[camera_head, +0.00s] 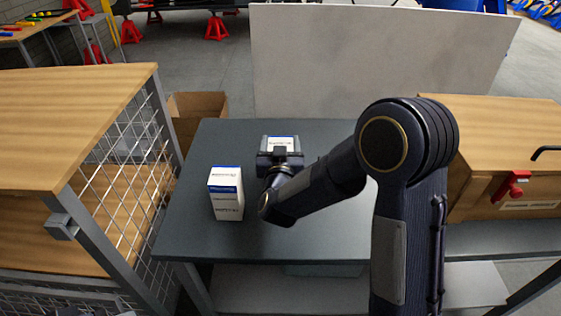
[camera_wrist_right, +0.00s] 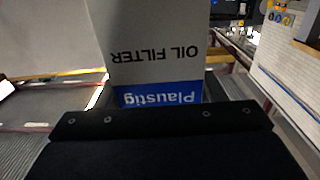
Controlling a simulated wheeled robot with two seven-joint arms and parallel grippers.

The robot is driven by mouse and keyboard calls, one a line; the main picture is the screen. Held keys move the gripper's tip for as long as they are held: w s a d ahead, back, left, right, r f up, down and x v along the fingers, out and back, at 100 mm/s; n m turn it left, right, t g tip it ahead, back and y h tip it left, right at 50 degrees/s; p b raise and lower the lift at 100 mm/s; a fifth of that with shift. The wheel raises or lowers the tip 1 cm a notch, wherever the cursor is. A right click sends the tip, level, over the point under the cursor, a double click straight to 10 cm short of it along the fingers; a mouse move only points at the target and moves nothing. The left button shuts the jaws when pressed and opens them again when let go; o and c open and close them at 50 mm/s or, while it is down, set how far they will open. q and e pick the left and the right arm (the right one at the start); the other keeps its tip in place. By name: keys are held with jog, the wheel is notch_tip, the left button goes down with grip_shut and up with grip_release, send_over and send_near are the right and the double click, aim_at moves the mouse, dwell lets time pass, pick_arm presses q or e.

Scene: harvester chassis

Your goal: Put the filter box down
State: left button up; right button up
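The filter box (camera_wrist_right: 157,50) fills the middle of the right wrist view. It is white with a blue band, and its "Plaustig" and "OIL FILTER" print is upside down there. In the head view only a small white and blue part of the filter box (camera_head: 281,143) shows at my right gripper (camera_head: 280,156). The right gripper appears shut on it, over the far part of the dark grey table (camera_head: 325,133). The fingertips are mostly hidden, and I cannot tell whether the box touches the table. My left gripper is not in view.
A second white and blue box (camera_head: 227,195) stands upright on the table, left of my right arm. A wood-topped mesh cage (camera_head: 75,110) is at the left, a wooden chest (camera_head: 510,150) with a red latch at the right. A grey panel (camera_head: 375,60) stands behind the table.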

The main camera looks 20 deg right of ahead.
grip_shut()
